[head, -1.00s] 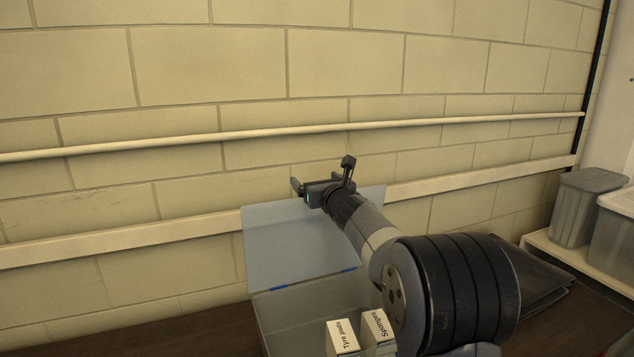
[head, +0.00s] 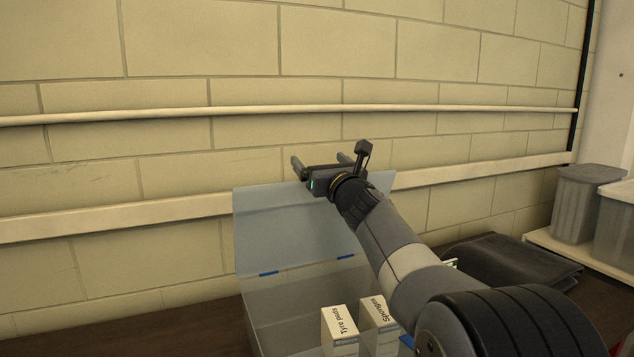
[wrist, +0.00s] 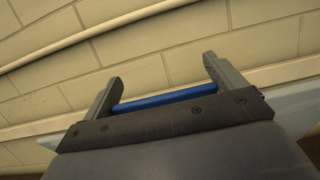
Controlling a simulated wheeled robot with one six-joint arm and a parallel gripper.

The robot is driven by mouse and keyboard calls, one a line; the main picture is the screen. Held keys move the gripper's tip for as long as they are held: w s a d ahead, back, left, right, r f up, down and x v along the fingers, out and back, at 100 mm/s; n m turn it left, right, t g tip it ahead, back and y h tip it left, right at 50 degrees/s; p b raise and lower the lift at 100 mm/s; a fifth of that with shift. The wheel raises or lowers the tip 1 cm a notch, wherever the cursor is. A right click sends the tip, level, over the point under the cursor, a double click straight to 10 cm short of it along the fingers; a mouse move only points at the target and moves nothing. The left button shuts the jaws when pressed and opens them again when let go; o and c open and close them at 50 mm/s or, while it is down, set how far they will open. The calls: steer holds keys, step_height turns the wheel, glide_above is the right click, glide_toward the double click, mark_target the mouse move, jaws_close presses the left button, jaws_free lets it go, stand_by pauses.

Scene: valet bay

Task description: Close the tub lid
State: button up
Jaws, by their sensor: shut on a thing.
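The tub (head: 262,318) is a clear box at the bottom of the head view, partly cut off by the frame. Its translucent blue-grey lid (head: 275,232) stands up open at the back, with two blue hinges along its lower edge. My gripper (head: 321,160) is at the lid's upper edge. In the wrist view, a blue bar (wrist: 160,100) spans between the two fingers of my gripper (wrist: 163,72), and the gripper is shut on it. The lid's pale edge (wrist: 292,100) shows beside the gripper. My arm hides the tub's right side.
Two boxes, Tyre pads (head: 340,328) and Sponges (head: 377,314), stand in the tub. A dark folded cloth (head: 510,262) lies to the right. Grey bins (head: 580,205) stand on a shelf at far right. A block wall with rails (head: 120,218) rises close behind the lid.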

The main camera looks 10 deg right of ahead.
steer(key=s+d+f+t+b, duration=0.3)
steer(key=s+f+b, duration=0.9)
steer(key=b, duration=1.5)
steer(key=s, duration=0.4)
steer(key=shift+s+d+t+y, duration=0.15)
steer(key=shift+s+t+y, duration=0.05)
steer(key=shift+t+y, duration=0.1)
steer(key=s+f+b, duration=0.1)
steer(key=f+b, duration=0.2)
steer(key=s+f+b, duration=0.2)
steer(key=f+b, duration=0.1)
steer(key=f, duration=0.1)
steer(key=s+d+f+b, duration=0.1)
steer(key=s+f+b, duration=0.1)
steer(key=f+b, duration=0.1)
steer(key=shift+f, duration=0.2)
steer(key=shift+s+f+b, duration=0.1)
steer(key=shift+f+b, duration=0.45)
steer(key=shift+f, duration=0.1)
